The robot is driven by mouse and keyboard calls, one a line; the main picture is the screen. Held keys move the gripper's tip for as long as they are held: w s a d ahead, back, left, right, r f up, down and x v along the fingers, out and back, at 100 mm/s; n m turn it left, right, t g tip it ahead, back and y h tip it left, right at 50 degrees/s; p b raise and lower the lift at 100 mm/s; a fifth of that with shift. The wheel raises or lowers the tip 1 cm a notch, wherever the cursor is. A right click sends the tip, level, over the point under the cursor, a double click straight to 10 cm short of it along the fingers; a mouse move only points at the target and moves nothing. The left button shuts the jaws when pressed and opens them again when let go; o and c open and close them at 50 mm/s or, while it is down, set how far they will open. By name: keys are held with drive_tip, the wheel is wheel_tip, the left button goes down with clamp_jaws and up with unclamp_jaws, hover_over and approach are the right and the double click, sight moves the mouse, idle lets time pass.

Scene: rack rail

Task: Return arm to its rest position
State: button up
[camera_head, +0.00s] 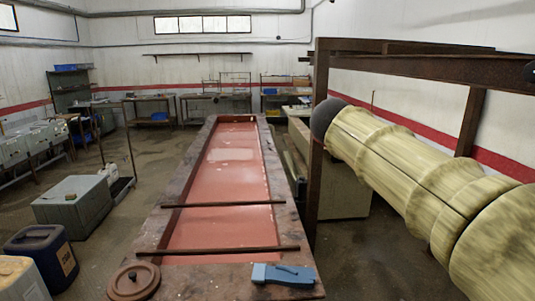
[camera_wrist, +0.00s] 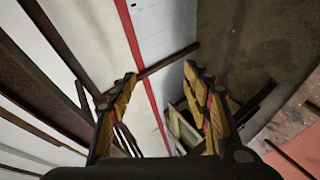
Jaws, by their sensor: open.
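My gripper (camera_wrist: 160,85) shows in the wrist view with its two yellow-and-black fingers spread apart. It is open and nothing is between the fingers. Beyond them are a white wall with a red stripe, dark beams and part of the floor. In the head view my arm, in a pale yellow cover, reaches in from the right. My gripper does not show clearly in the head view.
A long table with a red top (camera_head: 215,218) runs down the middle, with a blue tool (camera_head: 283,274) and a round brown lid (camera_head: 133,281) at its near end. A rusty steel frame (camera_head: 318,140) stands close beside my arm. Containers (camera_head: 42,258) stand at left.

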drive_tip(key=s+a+f+n+y, duration=0.1)
drive_tip(key=s+a+f+y, duration=0.4)
drive_tip(key=f, duration=0.5)
drive_tip(key=s+a+f+y, duration=0.2)
drive_tip(key=s+a+f, duration=0.2)
drive_tip(key=s+f, duration=0.45)
drive_tip(key=s+a+f+m+y, duration=0.2)
drive_tip(key=s+a+f+y, duration=0.1)
drive_tip(key=s+f, duration=0.7)
drive_tip(key=s+a, duration=0.1)
drive_tip(key=s, duration=0.3)
drive_tip(key=shift+s+f+m+y, duration=0.25)
drive_tip(key=shift+m+y, duration=0.15)
drive_tip(key=shift+c, duration=0.8)
